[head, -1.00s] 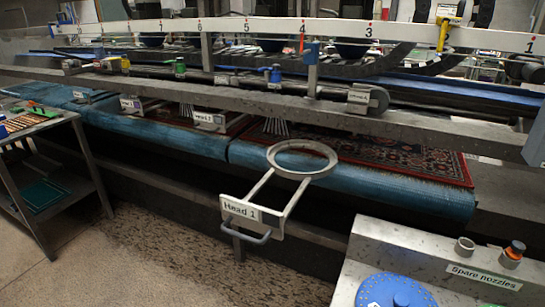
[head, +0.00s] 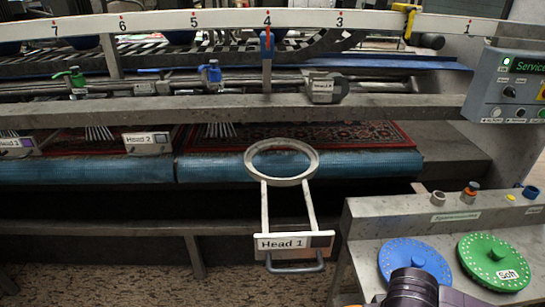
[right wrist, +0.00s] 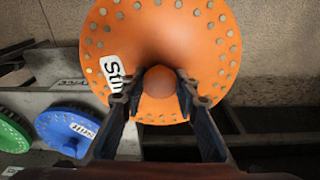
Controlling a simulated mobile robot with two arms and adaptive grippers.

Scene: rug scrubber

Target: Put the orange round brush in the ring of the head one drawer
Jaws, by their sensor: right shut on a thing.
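The head one drawer (head: 283,242) is pulled out from the machine, with a white "Head 1" plate, a handle and an empty metal ring (head: 281,182) at its inner end. The orange round brush (right wrist: 205,45) fills the upper right wrist view, its dotted disc marked with a partly hidden white label. My right gripper (right wrist: 158,88) is shut on the round knob at the brush's centre. The brush cannot be seen in the head view; only a dark part of my right arm shows at the bottom edge there. My left gripper is not in view.
A grey bench at the right holds a blue disc (head: 414,262) and a green disc (head: 494,262) marked "Soft", with small nozzles (head: 470,190) behind them. A beam (head: 230,115) runs above the drawer. The floor left of the drawer is clear.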

